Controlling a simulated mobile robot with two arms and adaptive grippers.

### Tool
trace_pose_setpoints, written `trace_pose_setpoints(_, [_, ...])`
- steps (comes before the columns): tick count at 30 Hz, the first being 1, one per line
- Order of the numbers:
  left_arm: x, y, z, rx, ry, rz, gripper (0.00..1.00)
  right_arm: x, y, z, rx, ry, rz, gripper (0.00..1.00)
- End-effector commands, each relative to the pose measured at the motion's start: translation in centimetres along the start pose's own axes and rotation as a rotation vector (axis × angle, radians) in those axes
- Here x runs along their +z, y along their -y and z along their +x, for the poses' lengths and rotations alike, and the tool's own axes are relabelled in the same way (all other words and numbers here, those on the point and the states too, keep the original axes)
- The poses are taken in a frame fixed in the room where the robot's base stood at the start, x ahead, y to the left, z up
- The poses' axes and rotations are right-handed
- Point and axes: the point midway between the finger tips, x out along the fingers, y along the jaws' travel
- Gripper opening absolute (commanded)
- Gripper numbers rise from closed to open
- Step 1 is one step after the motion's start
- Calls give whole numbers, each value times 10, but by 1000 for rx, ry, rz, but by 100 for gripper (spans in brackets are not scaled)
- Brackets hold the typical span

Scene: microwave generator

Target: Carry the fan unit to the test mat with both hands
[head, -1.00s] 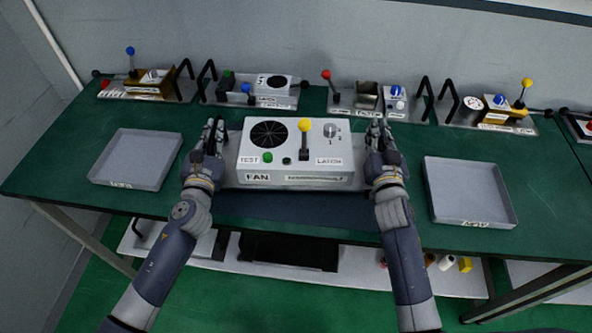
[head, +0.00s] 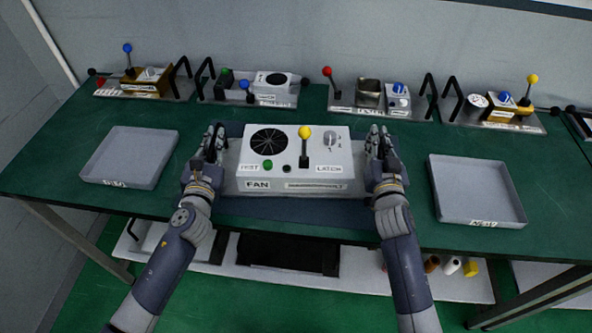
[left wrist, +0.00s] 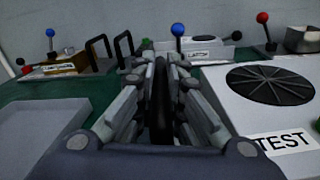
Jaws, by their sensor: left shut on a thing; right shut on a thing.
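The fan unit (head: 294,160) is a white box with a black round grille, a yellow-knobbed lever, a green button and FAN, TEST and LATCH labels. It is level between my two grippers, over the dark blue test mat (head: 290,210), which shows along its near edge. I cannot tell whether it touches the mat. My left gripper (head: 213,140) is shut on the unit's left handle, a dark bar between the fingers (left wrist: 160,95) in the left wrist view. My right gripper (head: 376,140) is shut at its right end; the handle there is hidden by the fingers.
An empty grey tray (head: 128,158) lies on the left of the green table, another (head: 476,192) on the right. Several other units with levers and handles stand along the back, including one with a red-knobbed lever (head: 328,72). A lower shelf (head: 400,283) holds small items.

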Motion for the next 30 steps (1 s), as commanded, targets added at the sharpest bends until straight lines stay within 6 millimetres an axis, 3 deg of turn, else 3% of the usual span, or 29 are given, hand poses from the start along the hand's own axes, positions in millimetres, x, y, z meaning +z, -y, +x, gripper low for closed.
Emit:
trace_pose_setpoints(1, [-1, 0, 0, 0, 0, 0, 14, 1, 0, 0, 0, -1, 0, 14])
trace_pose_setpoints(3, [0, 0, 0, 0, 0, 0, 30, 0, 0, 0, 0, 0, 0, 30])
trace_pose_setpoints(22, [-1, 0, -2, 0, 0, 0, 30, 0, 0, 0, 0, 0, 0, 30])
trace_pose_setpoints(26, [-1, 0, -14, -1, -1, 0, 30, 0, 0, 0, 0, 0, 0, 30])
trace_pose_setpoints(30, [-2, 1, -38, -2, -2, 1, 30, 0, 0, 0, 0, 0, 0, 30])
